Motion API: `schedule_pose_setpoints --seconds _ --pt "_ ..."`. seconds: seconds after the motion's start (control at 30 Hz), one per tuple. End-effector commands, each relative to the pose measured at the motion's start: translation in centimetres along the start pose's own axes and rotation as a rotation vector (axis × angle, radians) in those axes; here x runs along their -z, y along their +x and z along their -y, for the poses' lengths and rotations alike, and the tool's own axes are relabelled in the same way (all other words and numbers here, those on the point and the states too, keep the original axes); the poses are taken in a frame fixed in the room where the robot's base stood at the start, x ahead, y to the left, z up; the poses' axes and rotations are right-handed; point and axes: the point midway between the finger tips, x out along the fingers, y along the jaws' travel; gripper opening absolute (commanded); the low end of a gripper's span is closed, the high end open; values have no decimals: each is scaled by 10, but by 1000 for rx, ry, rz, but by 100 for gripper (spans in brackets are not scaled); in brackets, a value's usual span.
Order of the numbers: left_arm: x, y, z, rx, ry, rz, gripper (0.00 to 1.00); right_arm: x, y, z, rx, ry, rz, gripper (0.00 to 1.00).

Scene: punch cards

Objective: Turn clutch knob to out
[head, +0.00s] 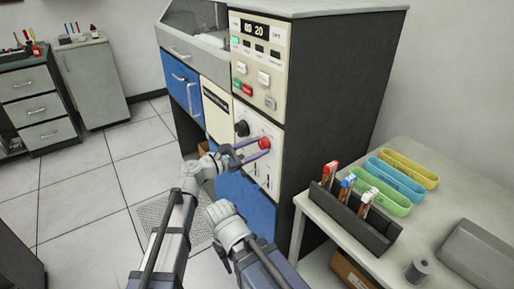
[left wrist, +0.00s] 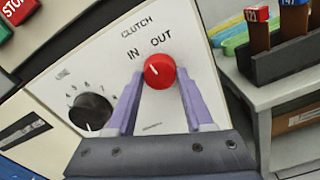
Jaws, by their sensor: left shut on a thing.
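The red clutch knob (head: 264,143) is on the white lower panel of the dark cabinet. In the left wrist view the knob (left wrist: 159,71) sits below the words CLUTCH, IN and OUT. Its pale pointer mark lies on its left part, on the side of IN rather than OUT. My left gripper (head: 262,147) reaches the panel from the left, and its purple fingers are shut on the knob. In the left wrist view the left gripper's fingers (left wrist: 159,82) flank the knob on both sides. My right arm shows at the bottom, but its fingers do not show.
A black LINE dial (left wrist: 91,111) is left of the knob. Above are buttons and a display (head: 256,31) reading 00 20. A table (head: 440,178) at right bears a dark rack (head: 352,215) with card bundles, and coloured trays. Floor at left is clear.

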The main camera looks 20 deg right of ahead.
Motion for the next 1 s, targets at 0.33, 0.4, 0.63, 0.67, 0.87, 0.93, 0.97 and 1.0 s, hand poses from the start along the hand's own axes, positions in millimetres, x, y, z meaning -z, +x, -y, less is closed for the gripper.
schedule_pose_setpoints --seconds 0.33,0.4,0.63,0.67,0.87,0.93,0.97,1.0 --pt "0 0 -1 0 319 0 0 0 0 0 0 0 0 50" --pt "0 0 -1 1 375 0 0 0 0 0 0 0 0 50" --pt "0 0 -1 1 531 0 0 0 -1 0 0 0 0 50" --pt "0 0 -1 1 548 0 0 0 -1 0 0 0 0 50" --pt "0 0 -1 1 629 0 0 0 -1 0 0 0 0 50" --pt "0 0 -1 1 647 0 0 0 -1 0 0 0 0 50" --pt "0 0 -1 1 653 0 0 0 -1 0 0 0 0 50" --pt "0 0 -1 1 661 0 0 0 -1 0 0 0 0 50"
